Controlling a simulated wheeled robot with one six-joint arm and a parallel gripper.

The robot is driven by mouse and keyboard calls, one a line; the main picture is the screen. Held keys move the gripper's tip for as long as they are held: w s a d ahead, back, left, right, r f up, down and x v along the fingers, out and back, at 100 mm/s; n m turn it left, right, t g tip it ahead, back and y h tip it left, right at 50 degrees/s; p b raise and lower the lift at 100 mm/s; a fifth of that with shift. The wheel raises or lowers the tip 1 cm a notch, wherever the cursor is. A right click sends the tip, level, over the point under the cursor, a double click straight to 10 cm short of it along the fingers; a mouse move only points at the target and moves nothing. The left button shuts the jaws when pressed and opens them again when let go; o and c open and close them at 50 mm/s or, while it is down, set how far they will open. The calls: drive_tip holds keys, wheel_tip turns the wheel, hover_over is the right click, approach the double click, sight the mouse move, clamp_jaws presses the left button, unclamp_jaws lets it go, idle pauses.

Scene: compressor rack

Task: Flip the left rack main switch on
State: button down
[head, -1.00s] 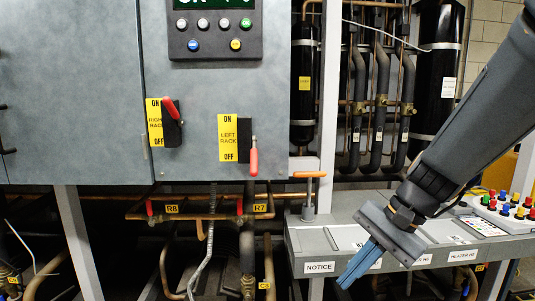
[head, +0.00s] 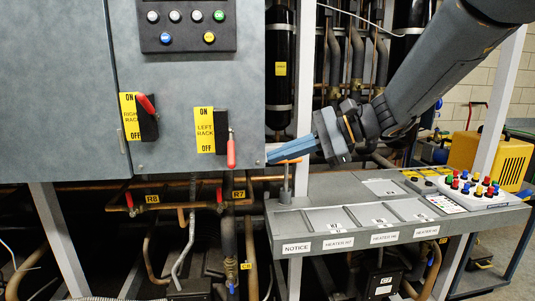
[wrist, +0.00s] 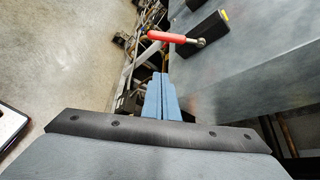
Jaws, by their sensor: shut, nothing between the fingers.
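The left rack main switch (head: 222,130) is a black block with a red handle on the grey cabinet front, beside a yellow LEFT RACK label (head: 205,130). Its red handle (head: 231,152) hangs down, towards the OFF end of the label. My gripper (head: 270,156) has blue fingers, shut and empty, pointing left just right of the switch, at about the height of the handle's lower end. In the wrist view the red handle (wrist: 166,37) lies ahead of the closed fingertips (wrist: 160,76), with a gap between them.
The right rack switch (head: 148,118) has its red handle tilted up-left. An orange T-handle (head: 286,163) stands on the grey bench (head: 350,195) close below my gripper. A button box (head: 478,190) sits on the bench's right. Pipes run under the cabinet.

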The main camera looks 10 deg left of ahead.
sight(231, 148)
drive_tip(key=p+x, duration=0.2)
drive_tip(key=x, duration=0.6)
drive_tip(key=shift+s+a+p, duration=0.1)
drive_tip(key=shift+a+p, duration=0.05)
drive_tip(key=shift+p, duration=0.15)
drive_tip(key=s+r+p, duration=0.2)
drive_tip(key=shift+s+a+r, duration=0.1)
drive_tip(key=shift+a+r, duration=0.25)
drive_tip(key=shift+r, duration=0.05)
drive_tip(key=shift+d, duration=0.1)
